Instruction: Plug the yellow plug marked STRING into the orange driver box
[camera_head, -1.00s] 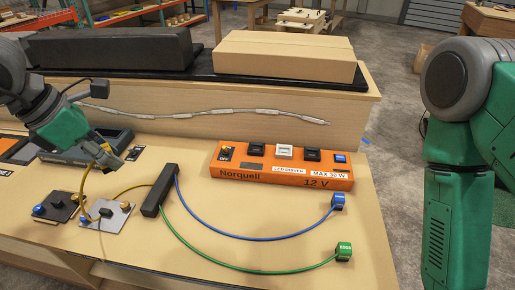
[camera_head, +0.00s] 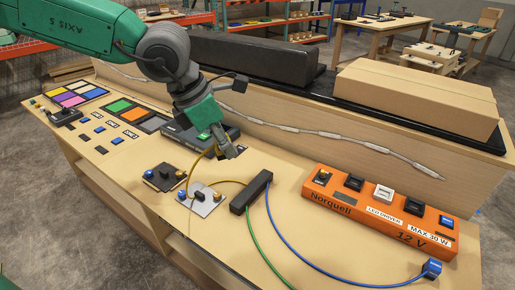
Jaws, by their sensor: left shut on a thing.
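My left gripper (camera_head: 230,153) is shut, just above the console near the grey frame. The yellow cable (camera_head: 201,160) rises into its jaws. The yellow plug is mostly hidden by the fingers, and its STRING marking cannot be read. The orange driver box (camera_head: 375,215) is to the right, apart from the gripper. My right gripper is out of view.
A black block (camera_head: 250,192) with cables lies between gripper and box. A blue plug (camera_head: 431,268) rests near the front right. Two knobbed plates (camera_head: 205,202) lie left of the block. A ledge with a carton (camera_head: 417,97) stands behind, with a light strip along its face.

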